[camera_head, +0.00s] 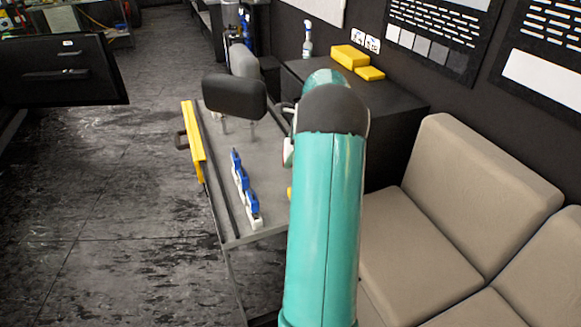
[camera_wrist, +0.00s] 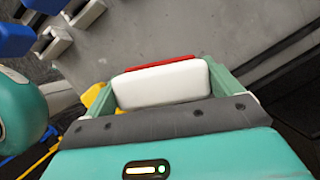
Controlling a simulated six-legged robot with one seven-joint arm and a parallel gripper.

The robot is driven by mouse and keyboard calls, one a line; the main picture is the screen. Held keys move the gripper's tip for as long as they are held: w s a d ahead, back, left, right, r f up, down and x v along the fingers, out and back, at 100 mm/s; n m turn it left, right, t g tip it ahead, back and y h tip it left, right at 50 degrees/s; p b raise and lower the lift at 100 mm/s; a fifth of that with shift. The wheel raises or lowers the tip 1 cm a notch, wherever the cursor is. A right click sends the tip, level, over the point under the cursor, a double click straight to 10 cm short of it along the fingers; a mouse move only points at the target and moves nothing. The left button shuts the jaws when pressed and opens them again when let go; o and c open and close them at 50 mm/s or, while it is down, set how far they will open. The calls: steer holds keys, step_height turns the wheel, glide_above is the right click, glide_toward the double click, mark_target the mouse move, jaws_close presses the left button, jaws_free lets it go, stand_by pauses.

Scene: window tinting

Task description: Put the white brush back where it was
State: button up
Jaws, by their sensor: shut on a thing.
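The white brush (camera_wrist: 165,85), a white block with a red strip along its far edge, sits between the two green fingers of my gripper (camera_wrist: 163,74) in the wrist view. My gripper is shut on it, above the grey table top. In the head view my teal arm hides most of the gripper. Only a sliver of white and red (camera_head: 288,152) shows at the arm's left edge, probably the brush. The grey table (camera_head: 222,165) lies below and to the left of my arm. I cannot tell whether the brush touches the table.
Several blue-and-white tools (camera_head: 244,188) stand in a row on the table. A beige sofa (camera_head: 450,220) is at right; a black cabinet (camera_head: 385,108) is behind.

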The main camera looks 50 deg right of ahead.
steer(key=f, duration=0.6)
steer(key=shift+s+f, duration=0.2)
steer(key=shift+f, duration=0.05)
steer(key=shift+w+f, duration=0.1)
steer(key=shift+f, duration=0.05)
steer(key=o, duration=0.7)
